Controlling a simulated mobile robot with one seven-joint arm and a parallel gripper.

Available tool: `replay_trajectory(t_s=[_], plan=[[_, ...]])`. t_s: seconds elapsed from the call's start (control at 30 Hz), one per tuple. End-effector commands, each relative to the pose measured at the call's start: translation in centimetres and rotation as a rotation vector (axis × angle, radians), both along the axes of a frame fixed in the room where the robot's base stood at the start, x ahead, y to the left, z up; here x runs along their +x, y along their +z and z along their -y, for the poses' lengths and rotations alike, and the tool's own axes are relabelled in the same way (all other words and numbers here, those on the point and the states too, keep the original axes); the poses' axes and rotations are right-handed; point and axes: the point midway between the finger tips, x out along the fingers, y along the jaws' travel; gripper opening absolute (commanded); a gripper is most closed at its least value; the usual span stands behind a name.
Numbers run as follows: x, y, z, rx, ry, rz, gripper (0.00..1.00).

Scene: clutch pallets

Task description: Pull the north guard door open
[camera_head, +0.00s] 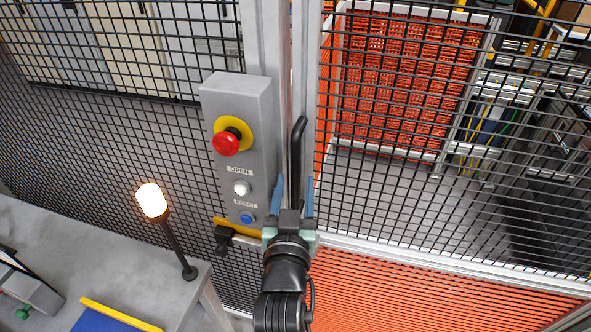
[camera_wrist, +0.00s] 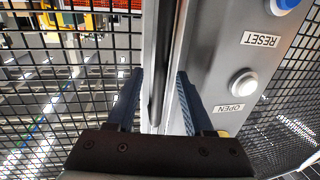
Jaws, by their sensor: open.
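The north guard door appears to be the black mesh panel (camera_head: 400,190) in a silver frame, right of the post in the head view. A black upright bar handle (camera_head: 298,140) shows at its left edge. The door looks shut against the post.
A grey control box (camera_head: 240,140) with a red emergency button, OPEN and RESET stands close left of my gripper. A lit lamp (camera_head: 152,200) on a black stalk stands on a grey table (camera_head: 110,250) at the left. An orange slatted surface (camera_head: 400,295) lies low at the right.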

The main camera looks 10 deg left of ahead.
Motion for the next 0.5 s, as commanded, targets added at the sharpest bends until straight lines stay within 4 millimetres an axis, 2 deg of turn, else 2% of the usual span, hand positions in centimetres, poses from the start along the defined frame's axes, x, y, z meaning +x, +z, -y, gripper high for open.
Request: replay_trajectory(t_s=[0.2, 0.5], plan=[[2.2, 0.1, -0.4, -0.001, 0.001, 0.001, 0.52], [2.8, 0.0, -0.5, -0.001, 0.001, 0.001, 0.52]])
